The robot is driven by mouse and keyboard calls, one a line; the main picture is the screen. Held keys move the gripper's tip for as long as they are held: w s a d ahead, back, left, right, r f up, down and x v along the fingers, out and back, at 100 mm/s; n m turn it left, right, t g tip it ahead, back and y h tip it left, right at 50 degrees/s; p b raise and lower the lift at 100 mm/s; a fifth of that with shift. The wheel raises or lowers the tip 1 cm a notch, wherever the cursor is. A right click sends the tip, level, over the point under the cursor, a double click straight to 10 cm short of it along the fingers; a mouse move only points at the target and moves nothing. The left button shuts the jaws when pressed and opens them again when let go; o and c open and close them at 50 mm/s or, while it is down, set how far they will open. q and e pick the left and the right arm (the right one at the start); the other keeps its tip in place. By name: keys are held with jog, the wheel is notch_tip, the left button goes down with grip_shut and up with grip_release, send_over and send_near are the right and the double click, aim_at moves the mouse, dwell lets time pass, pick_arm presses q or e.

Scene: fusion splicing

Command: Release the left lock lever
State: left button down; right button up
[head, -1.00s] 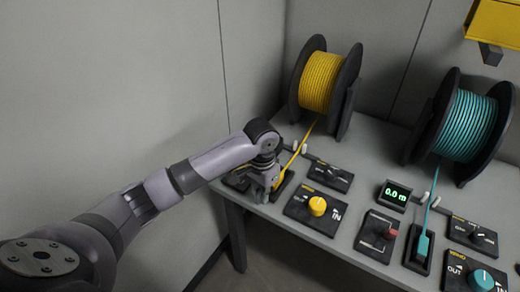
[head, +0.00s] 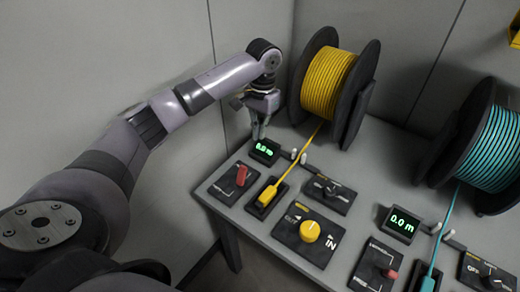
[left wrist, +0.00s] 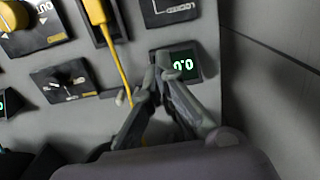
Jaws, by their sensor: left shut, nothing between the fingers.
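The left lock lever appears to be the red lever (head: 241,176) on a small black panel (head: 228,186) at the table's left end. Its label is too small to read. My left gripper (head: 259,136) is shut and empty, behind the lever and close to the left green display (head: 264,151). In the left wrist view, the shut fingers (left wrist: 160,75) are beside that display (left wrist: 182,66). Part of a black panel (left wrist: 168,10) shows at the top there, but no red lever. My right gripper is not in view.
A yellow connector (head: 267,195) with its cable stands right of the lever. A yellow spool (head: 327,82) stands behind it. A yellow knob (head: 310,231) and a black knob panel (head: 325,191) lie farther right. Walls close off the back and left.

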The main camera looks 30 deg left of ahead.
aim_at(242, 176)
pick_arm(q)
jog(key=f, duration=0.6)
jog(key=s+f+p, duration=0.1)
jog(key=f, duration=0.2)
jog(key=shift+f, duration=0.4)
jog(key=s+p, duration=0.1)
jog(key=s+r, duration=0.1)
jog(key=shift+s+a+r+p, duration=0.2)
jog(key=shift+s+p, duration=0.15)
jog(key=shift+s, duration=0.05)
jog(key=shift+s+r, duration=0.1)
jog(key=shift+s, duration=0.4)
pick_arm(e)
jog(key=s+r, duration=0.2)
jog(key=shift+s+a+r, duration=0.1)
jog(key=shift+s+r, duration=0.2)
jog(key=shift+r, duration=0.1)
